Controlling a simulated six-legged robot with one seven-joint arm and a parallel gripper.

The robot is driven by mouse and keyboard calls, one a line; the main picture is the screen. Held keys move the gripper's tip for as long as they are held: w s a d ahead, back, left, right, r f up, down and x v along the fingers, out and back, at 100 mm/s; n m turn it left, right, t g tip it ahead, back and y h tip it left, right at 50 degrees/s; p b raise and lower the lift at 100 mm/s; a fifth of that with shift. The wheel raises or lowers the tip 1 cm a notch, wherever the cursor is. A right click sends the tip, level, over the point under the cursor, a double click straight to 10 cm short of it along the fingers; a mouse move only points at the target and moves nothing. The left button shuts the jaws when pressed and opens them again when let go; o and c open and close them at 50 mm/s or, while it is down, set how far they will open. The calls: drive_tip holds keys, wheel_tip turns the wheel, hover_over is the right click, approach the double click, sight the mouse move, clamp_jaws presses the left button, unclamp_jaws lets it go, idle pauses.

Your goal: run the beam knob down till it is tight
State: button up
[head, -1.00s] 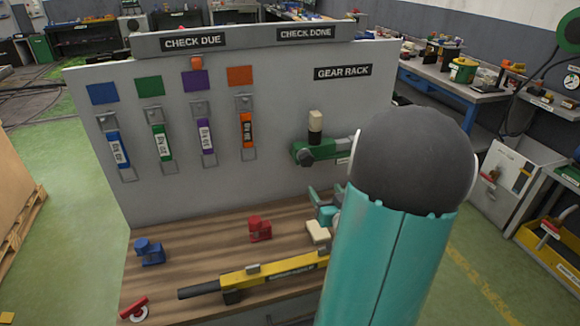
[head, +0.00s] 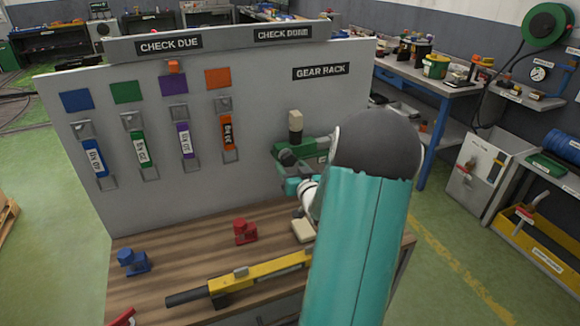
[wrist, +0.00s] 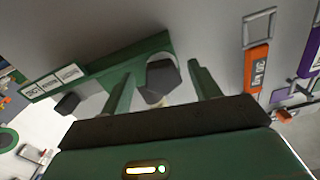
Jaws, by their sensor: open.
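A green beam clamp (head: 308,148) is fixed to the grey panel below the GEAR RACK sign. It has a dark knob (head: 287,157) at its left end and a cream block standing above it. The wrist view shows the green beam (wrist: 100,66) with white labels. One dark knob (wrist: 163,78) appears between my open fingers, and I cannot tell whether they touch it. A second dark piece (wrist: 68,104) lies farther left. My gripper (wrist: 160,72) is open; in the head view its teal end (head: 294,187) is just below the clamp. My arm hides the clamp's right part.
Blue, green, purple and orange straps (head: 228,133) hang on the panel at left. The wooden bench (head: 190,255) holds a blue block (head: 133,262), a red block (head: 245,231), a cream block (head: 303,230) and a yellow torque tool (head: 260,273).

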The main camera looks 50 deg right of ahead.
drive_tip(key=shift+w+d, duration=0.25)
drive_tip(key=shift+w, duration=0.35)
drive_tip(key=c, duration=1)
drive_tip(key=shift+o, duration=0.2)
